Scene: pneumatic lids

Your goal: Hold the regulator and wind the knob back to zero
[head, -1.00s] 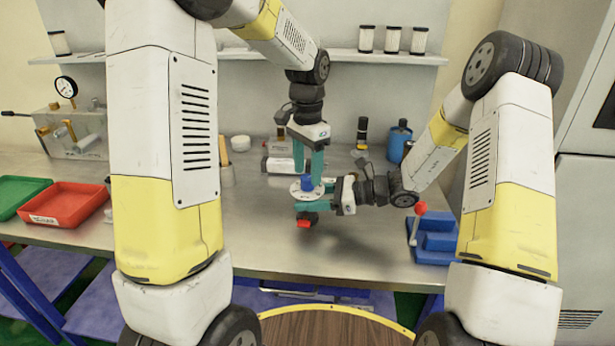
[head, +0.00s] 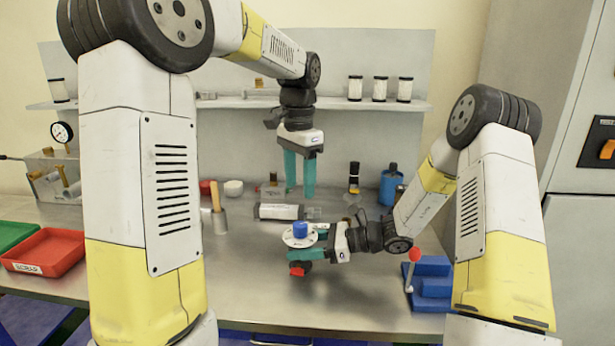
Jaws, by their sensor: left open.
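The regulator (head: 292,241) has a pale round plate, a blue knob (head: 301,229) on top and a red part (head: 299,269) below. It is held above the bench, knob up. My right gripper (head: 304,248) comes in from the right and is shut on the regulator's body, its teal fingers around it below the knob. Part of the body is hidden by the fingers. My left gripper (head: 300,190) points down above the knob, its two teal fingers apart and empty, with a clear gap between the fingertips and the knob.
A clear-grey cylinder (head: 279,211) lies on the bench behind the regulator. A blue fixture with a red-knobbed lever (head: 432,276) stands at right, a blue bottle (head: 390,184) behind. A red scrap tray (head: 45,251) lies at left. The front middle bench is clear.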

